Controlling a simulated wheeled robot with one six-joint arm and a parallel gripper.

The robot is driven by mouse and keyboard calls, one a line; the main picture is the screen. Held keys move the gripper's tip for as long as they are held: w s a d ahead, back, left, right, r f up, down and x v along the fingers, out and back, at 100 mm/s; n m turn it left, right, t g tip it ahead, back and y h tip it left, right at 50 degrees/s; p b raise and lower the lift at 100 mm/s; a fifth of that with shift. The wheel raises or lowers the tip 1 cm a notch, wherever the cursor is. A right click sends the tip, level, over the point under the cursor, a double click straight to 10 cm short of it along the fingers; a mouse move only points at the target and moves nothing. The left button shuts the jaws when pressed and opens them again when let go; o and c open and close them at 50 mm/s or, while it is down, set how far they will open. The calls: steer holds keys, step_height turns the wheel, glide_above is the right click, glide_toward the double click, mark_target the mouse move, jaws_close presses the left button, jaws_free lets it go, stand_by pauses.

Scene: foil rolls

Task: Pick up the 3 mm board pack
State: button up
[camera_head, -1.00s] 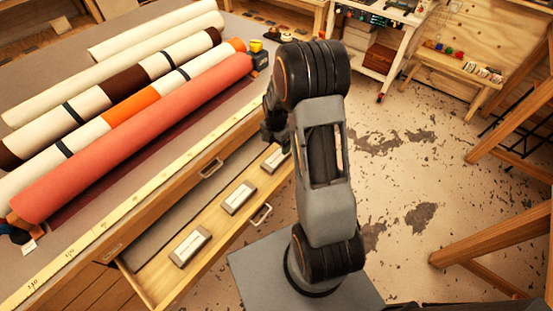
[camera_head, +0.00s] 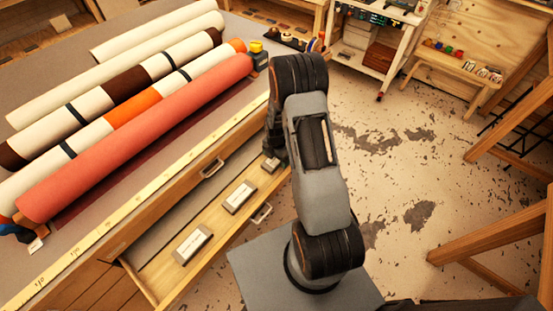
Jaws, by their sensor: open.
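Several flat grey packs with white labels lie in a row in the open drawer (camera_head: 155,283). A near pack (camera_head: 192,245) and a middle pack (camera_head: 240,197) show fully. A far pack (camera_head: 270,164) is mostly hidden by my gripper. The labels are too small to read, so I cannot tell which one is the 3 mm board pack. My gripper (camera_head: 272,155) is open, over or just beside the far pack. Its fingertips are partly hidden by my arm, and I cannot tell whether they touch the pack.
Drawer handles (camera_head: 262,213) stick out along the drawer front. The bench (camera_head: 180,183) edge with a ruler strip runs above the drawer. Rolls, including a red one (camera_head: 140,137), lie on the bench. A wooden trestle (camera_head: 500,240) stands at right. The floor between is clear.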

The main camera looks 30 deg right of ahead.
steer(key=shift+c, duration=0.4)
steer(key=c, duration=1)
steer(key=shift+r, duration=0.1)
